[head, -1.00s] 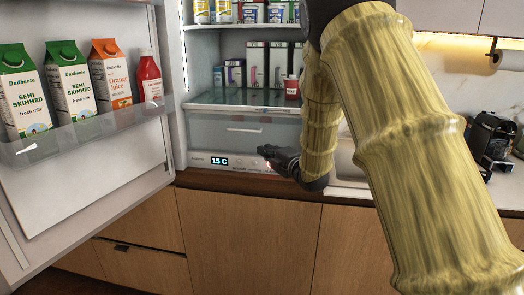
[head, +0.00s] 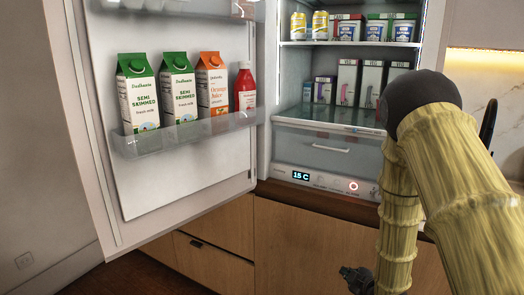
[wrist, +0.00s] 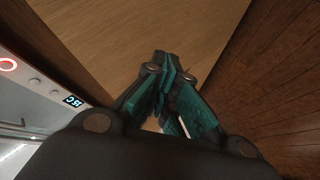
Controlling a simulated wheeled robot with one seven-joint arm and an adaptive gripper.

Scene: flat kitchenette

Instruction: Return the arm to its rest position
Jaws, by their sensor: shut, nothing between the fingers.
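My gripper (head: 357,279) hangs low in the head view, in front of the wooden cabinet below the fridge, partly cut by the bottom edge and beside my own arm. In the wrist view its dark fingers with teal pads (wrist: 165,85) are together and hold nothing. My arm, in a yellow bamboo-like cover, bends down at the right of the head view.
The fridge door (head: 190,185) stands open at left, with milk cartons (head: 138,95), an orange juice carton (head: 213,85) and a red bottle (head: 245,88) in its rack. The fridge's control panel (head: 320,181) is above the cabinet front (head: 300,245).

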